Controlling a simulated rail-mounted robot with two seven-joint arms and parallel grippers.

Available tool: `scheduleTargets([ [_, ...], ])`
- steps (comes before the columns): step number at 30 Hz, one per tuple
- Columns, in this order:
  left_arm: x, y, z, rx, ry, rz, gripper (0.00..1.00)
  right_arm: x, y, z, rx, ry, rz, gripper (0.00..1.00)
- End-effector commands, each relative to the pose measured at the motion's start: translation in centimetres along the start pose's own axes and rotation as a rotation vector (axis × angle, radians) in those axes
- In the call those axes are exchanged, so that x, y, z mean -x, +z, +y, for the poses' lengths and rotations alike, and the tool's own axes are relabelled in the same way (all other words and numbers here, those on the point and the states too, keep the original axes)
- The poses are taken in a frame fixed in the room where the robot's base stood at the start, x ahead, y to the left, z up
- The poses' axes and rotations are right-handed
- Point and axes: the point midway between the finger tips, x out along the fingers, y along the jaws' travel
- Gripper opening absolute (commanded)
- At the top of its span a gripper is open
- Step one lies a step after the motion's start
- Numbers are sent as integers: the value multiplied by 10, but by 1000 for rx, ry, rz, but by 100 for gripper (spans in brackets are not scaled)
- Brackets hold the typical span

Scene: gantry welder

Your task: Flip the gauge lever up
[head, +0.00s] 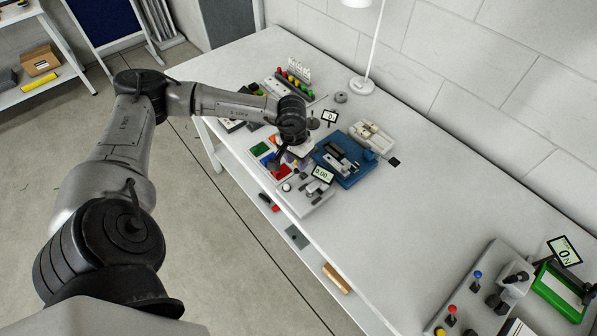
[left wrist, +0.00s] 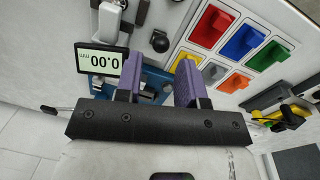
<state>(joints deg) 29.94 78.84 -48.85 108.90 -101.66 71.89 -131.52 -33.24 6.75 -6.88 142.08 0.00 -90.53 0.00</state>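My left gripper (head: 285,160) is above the table beside the gauge. In its wrist view the purple-padded fingers (left wrist: 160,82) are apart, with nothing clearly held between them. My right gripper is out of view.
A blue fixture (head: 346,170) stands right of the gauge. A tray of coloured bins (head: 264,149) lies close on the left; it fills the wrist view's upper right (left wrist: 228,48). A lamp (head: 362,86) stands behind. The table's middle right is clear, with another device (head: 560,290) at far right.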

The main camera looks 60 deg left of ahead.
Motion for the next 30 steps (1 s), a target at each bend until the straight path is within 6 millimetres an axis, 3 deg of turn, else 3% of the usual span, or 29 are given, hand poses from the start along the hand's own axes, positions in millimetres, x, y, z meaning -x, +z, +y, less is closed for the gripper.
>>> scheduleTargets([
  [6, -35, 0, 0, 1, 0, -1, 36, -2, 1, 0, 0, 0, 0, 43],
  [12, -52, 0, 0, 1, 0, 0, 36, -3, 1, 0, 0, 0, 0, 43],
  [26, -58, 0, 0, 1, 0, 1, 36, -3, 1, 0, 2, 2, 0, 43],
  [30, -58, 0, 0, 1, 0, 1, 23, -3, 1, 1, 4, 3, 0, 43],
])
